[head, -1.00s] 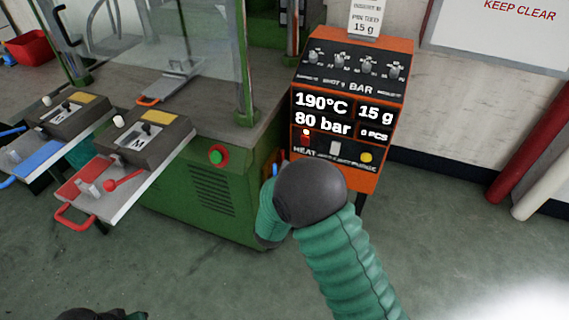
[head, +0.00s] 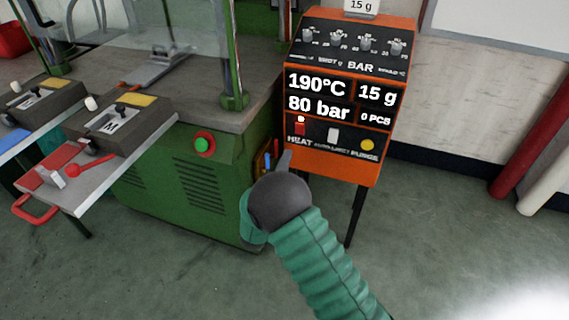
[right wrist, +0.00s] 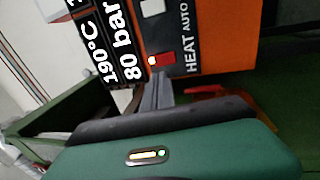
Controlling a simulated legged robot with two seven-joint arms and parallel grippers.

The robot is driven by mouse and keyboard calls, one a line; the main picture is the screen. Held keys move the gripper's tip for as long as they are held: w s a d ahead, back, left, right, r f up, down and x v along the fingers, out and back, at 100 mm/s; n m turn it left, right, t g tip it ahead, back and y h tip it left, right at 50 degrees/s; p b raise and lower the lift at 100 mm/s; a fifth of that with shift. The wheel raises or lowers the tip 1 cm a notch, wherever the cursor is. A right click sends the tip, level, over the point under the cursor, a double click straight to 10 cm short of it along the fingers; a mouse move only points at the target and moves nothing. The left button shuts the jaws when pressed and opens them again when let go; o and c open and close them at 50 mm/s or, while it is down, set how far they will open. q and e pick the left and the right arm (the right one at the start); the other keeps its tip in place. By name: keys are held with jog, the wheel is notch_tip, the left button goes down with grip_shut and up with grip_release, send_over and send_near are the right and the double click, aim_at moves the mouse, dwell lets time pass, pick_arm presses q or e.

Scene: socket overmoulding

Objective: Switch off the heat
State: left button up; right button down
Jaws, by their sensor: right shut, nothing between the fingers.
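The orange control box (head: 345,172) stands right of the green machine and shows 190°C, 80 bar, 15 g and 0 PCS. Its red HEAT switch (head: 299,128) is at the lower left of the panel, with a small lit lamp (head: 300,118) above it. The switch also shows in the right wrist view (right wrist: 168,58), beside the glowing lamp (right wrist: 152,61). My right gripper (head: 286,158) is shut and empty, just below and left of the switch. In the right wrist view its fingers (right wrist: 157,91) are close to the switch; contact cannot be told. My left gripper is out of view.
A white switch (head: 333,134) and a yellow PURGE button (head: 367,145) sit right of HEAT. The green machine (head: 195,180) with its red-green button (head: 204,145) is on the left. Mould trays (head: 105,165) jut out further left.

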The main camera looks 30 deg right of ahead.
aim_at(299, 127)
jog(key=b+x, duration=0.4)
jog(key=x, duration=0.5)
jog(key=shift+w+d+f, duration=0.1)
jog(key=shift+w+d, duration=0.05)
jog(key=shift+w, duration=0.05)
jog(key=shift+w+d, duration=0.15)
jog(key=shift+r, duration=0.2)
